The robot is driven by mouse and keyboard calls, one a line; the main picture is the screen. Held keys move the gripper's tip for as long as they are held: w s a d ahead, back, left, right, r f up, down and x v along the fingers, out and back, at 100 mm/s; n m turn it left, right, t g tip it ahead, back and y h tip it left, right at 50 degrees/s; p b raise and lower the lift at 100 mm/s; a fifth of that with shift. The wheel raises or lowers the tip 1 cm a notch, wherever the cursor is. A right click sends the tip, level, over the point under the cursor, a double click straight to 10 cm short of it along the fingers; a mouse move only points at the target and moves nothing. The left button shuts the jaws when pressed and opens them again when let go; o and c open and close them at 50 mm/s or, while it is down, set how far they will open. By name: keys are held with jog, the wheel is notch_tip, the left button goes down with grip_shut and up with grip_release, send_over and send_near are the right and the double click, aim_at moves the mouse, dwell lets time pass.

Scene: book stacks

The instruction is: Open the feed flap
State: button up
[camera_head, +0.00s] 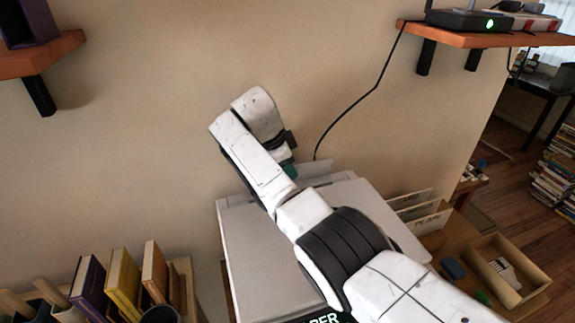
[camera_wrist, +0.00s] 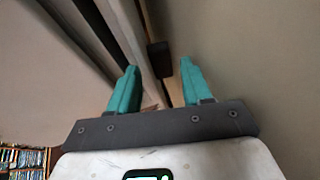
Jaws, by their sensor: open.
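A pale grey printer (camera_head: 265,250) stands below my arm, its flat top partly covered by the arm. A thin light panel (camera_head: 316,169) stands up at the printer's back edge by the wall; it looks like the feed flap, but I cannot tell for sure. My gripper (camera_wrist: 158,66) has two teal fingers spread apart with nothing held between them. In the head view only a bit of teal shows behind my wrist, close to the printer's back edge. In the wrist view a pale edge and a small dark block lie beyond the fingers; whether they touch is unclear.
A wooden shelf (camera_head: 500,41) with a router (camera_head: 465,20) is at the upper right, its black cable hanging to the printer. Books (camera_head: 123,280) stand at lower left. A wooden tray (camera_head: 525,284) and upright cards (camera_head: 425,215) are on the right. The wall is close behind.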

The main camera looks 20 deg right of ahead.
jog(key=b+v, duration=0.1)
jog(key=v, duration=0.9)
jog(key=shift+r, duration=0.15)
jog(key=shift+c, duration=0.3)
jog(key=shift+b, duration=0.3)
jog(key=shift+c, duration=0.7)
jog(key=shift+w+d+n, duration=0.1)
jog(key=shift+d+n, duration=0.2)
jog(key=shift+n, duration=0.1)
jog(key=shift+c, duration=0.7)
jog(key=d+n+y, duration=0.1)
jog(key=n, duration=0.1)
jog(key=d+f+n+b, duration=0.1)
jog(key=d+n, duration=0.1)
jog(key=d+n+t+y, duration=0.1)
jog(key=n, duration=0.2)
jog(key=shift+w+d+f+y+b, duration=0.15)
jog(key=shift+w+f+y+b, duration=0.15)
jog(key=shift+f+b, duration=0.1)
grip_shut()
jog(key=n+t+y+b, duration=0.35)
jog(key=n+y, duration=0.35)
jog(key=n, duration=2)
send_near(300, 173)
notch_tip(300, 173, up, 3)
jog(key=s+a, duration=0.1)
jog(key=s, duration=0.1)
jog(key=shift+g, duration=0.45)
jog(key=x, duration=1)
jog(key=shift+f, duration=0.1)
